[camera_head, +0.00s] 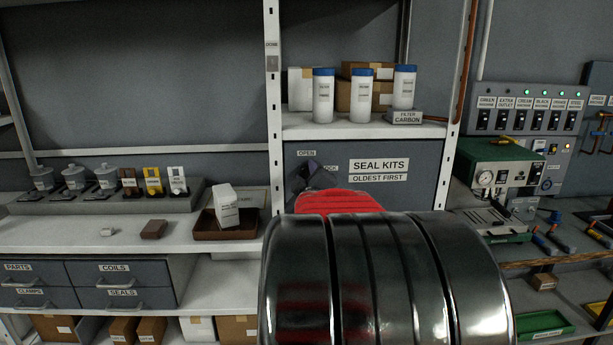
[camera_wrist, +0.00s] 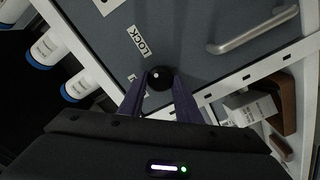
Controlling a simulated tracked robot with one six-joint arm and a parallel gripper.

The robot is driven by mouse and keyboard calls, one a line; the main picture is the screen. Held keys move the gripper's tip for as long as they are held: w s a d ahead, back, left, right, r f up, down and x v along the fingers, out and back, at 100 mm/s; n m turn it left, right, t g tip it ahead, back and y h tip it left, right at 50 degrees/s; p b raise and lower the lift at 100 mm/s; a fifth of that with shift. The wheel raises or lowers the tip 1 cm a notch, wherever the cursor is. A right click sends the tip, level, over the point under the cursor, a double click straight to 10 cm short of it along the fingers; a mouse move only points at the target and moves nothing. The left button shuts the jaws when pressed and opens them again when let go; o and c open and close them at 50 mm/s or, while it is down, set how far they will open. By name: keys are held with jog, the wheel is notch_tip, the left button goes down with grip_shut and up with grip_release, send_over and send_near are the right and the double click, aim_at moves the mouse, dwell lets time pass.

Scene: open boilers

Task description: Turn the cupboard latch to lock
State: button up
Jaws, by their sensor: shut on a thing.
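The grey cupboard door (camera_head: 420,160) carries a SEAL KITS label and an OPEN label (camera_head: 307,153). A LOCK label beside it is partly hidden by my gripper (camera_head: 307,174). In the wrist view, the latch's dark round knob (camera_wrist: 160,72) sits between the two fingertips of my gripper (camera_wrist: 160,86), which is shut on it. The LOCK label (camera_wrist: 138,42) lies just above the knob in that view. The latch's exact angle is hard to tell, and my arm hides the lower door in the head view.
A silver handle (camera_wrist: 255,32) stands out from the door. White jars with blue caps (camera_head: 362,95) stand on the shelf above. To the left, a brown tray (camera_head: 205,224) with a white box (camera_head: 226,205) sits on the counter. A white post (camera_head: 273,110) borders the cupboard.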

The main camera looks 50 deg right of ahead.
jog(key=shift+f, duration=0.15)
jog(key=o, duration=1.1)
jog(key=shift+c, duration=0.2)
jog(key=shift+a, duration=0.1)
